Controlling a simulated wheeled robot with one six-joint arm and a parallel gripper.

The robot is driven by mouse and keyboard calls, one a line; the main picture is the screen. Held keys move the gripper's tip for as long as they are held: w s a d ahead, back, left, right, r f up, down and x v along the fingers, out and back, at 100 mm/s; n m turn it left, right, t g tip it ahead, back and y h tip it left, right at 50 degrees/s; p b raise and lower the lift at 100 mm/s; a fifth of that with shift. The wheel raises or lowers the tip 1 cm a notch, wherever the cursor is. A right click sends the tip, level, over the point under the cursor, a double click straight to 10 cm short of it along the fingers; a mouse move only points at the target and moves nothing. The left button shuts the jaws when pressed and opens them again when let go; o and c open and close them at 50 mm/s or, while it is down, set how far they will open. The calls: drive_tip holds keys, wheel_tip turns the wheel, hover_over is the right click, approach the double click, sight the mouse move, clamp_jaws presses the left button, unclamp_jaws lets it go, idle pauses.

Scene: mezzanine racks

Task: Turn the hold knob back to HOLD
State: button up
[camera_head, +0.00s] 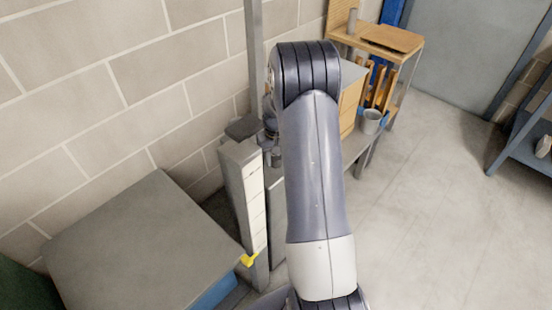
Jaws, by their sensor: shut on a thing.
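I cannot make out the hold knob or any HOLD marking in the head view. My arm stands up through the middle of the picture and bends over at the top, covering what lies behind it. Small dark parts show just left of the arm, beside the top of a narrow grey cabinet (232,185); they may be my wrist, but I cannot tell. My gripper's fingers are hidden, and so is whatever they touch.
A grey-topped box (140,240) stands at the lower left by the block wall. A yellow piece (248,260) sits low on the cabinet. A bucket (372,121) and a wooden-topped stand (390,40) are behind the arm. The floor (450,200) at right is clear.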

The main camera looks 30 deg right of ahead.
sight(276, 157)
drive_tip(key=n, duration=0.5)
drive_tip(key=shift+n+b, duration=0.3)
drive_tip(key=shift+n, duration=0.1)
idle(0.4)
drive_tip(key=o, duration=1)
wheel_tip(276, 157, up, 11)
drive_tip(key=shift+f, duration=0.15)
wheel_tip(276, 157, down, 11)
drive_tip(key=shift+r, duration=0.2)
idle(0.4)
